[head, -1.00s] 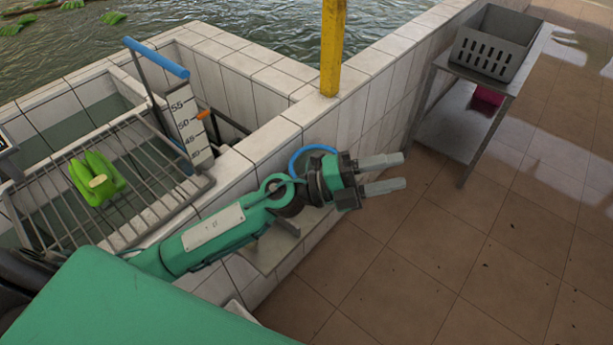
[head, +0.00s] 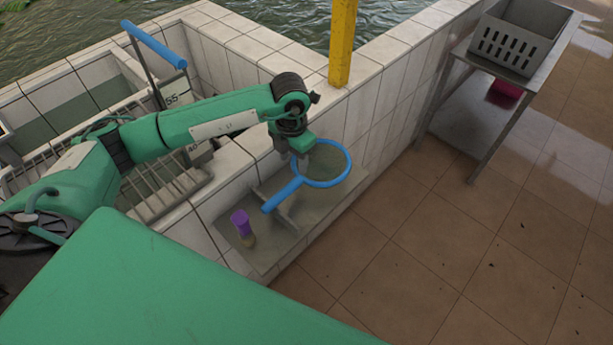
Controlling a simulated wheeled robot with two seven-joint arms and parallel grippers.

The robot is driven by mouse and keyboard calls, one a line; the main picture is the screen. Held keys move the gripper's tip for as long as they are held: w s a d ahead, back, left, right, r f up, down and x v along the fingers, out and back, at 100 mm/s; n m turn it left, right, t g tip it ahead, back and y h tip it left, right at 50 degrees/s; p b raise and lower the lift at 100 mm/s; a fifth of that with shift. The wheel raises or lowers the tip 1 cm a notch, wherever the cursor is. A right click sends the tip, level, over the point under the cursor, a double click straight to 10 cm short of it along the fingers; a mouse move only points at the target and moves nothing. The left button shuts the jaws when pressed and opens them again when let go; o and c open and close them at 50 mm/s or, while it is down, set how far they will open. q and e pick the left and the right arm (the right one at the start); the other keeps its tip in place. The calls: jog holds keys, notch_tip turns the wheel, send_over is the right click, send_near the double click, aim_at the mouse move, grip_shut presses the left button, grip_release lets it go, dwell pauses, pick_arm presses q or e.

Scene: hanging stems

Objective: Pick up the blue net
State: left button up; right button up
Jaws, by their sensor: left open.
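The blue net (head: 283,194) has a round blue hoop with dark mesh and a short blue handle pointing down and left. It rests at a grey shelf (head: 262,258) against the tiled wall, above a small bracket. My left gripper (head: 296,163) points down at the near-left side of the hoop, close to where hoop and handle meet. It is open, and its fingers are small and partly hidden by its own body. I cannot tell whether they touch the net. My right gripper is not in view.
A purple-topped bottle (head: 241,222) stands on the shelf left of the handle. A yellow post (head: 342,45) rises from the tiled wall (head: 380,95) behind. A metal rack lies under my left arm.

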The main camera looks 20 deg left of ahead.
aim_at(295, 188)
pick_arm(q)
notch_tip(295, 188, down, 7)
jog(key=shift+r+p, duration=0.1)
jog(key=shift+p, duration=0.65)
jog(key=shift+s+d+f+p, duration=0.1)
jog(key=shift+f+p, duration=0.25)
jog(key=shift+f, duration=0.2)
notch_tip(295, 188, down, 4)
jog(key=shift+r+p, duration=0.25)
jog(key=shift+p, duration=0.6)
jog(key=shift+f, duration=0.55)
grip_shut()
